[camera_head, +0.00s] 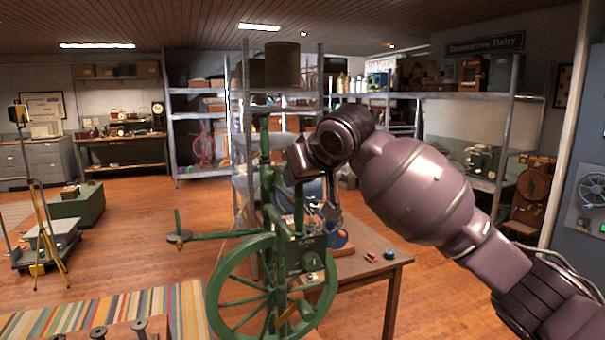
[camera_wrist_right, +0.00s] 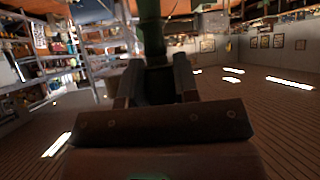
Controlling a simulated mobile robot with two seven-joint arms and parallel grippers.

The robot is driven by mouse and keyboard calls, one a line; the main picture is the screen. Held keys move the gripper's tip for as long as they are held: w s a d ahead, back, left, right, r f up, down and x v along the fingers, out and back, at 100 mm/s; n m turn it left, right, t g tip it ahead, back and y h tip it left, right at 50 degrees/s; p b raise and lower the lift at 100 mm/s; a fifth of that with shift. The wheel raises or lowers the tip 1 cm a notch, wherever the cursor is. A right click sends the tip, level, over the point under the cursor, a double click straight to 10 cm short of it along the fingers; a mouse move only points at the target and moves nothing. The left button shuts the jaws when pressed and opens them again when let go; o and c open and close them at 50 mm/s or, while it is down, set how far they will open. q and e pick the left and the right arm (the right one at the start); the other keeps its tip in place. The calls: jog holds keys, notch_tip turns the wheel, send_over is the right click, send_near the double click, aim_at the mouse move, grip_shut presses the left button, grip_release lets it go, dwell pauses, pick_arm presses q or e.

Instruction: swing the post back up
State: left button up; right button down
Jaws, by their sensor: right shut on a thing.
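A green spinning-wheel-like machine (camera_head: 212,290) with a large spoked wheel stands by the wooden table. Green uprights rise from it, and a horizontal green arm (camera_head: 215,235) reaches out to the left with a short upright pin at its end. My right gripper (camera_head: 288,165) is at the upper part of the machine, beside the tall upright. In the right wrist view, a green post (camera_wrist_right: 150,38) stands between the fingers (camera_wrist_right: 155,85), and the gripper is shut on it. The exact contact is dark and partly hidden by my wrist. My left gripper is not in view.
The wooden table (camera_head: 375,265) carries small red and blue items. Metal shelving (camera_head: 440,95) stands behind it. A striped rug (camera_head: 150,310) and a yellow tripod (camera_head: 38,200) are at the left. Open wooden floor lies between them and the shelves.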

jog(key=shift+f, duration=0.15)
jog(key=c, duration=0.9)
grip_release()
jog(key=shift+a, duration=0.2)
jog(key=shift+o, duration=0.2)
jog(key=shift+s+d, duration=0.1)
jog(key=shift+d, duration=0.05)
jog(key=b+v, duration=0.1)
jog(key=v, duration=0.9)
jog(key=shift+s+r+b, duration=0.2)
jog(key=shift+r+b, duration=0.15)
jog(key=shift+d, duration=0.1)
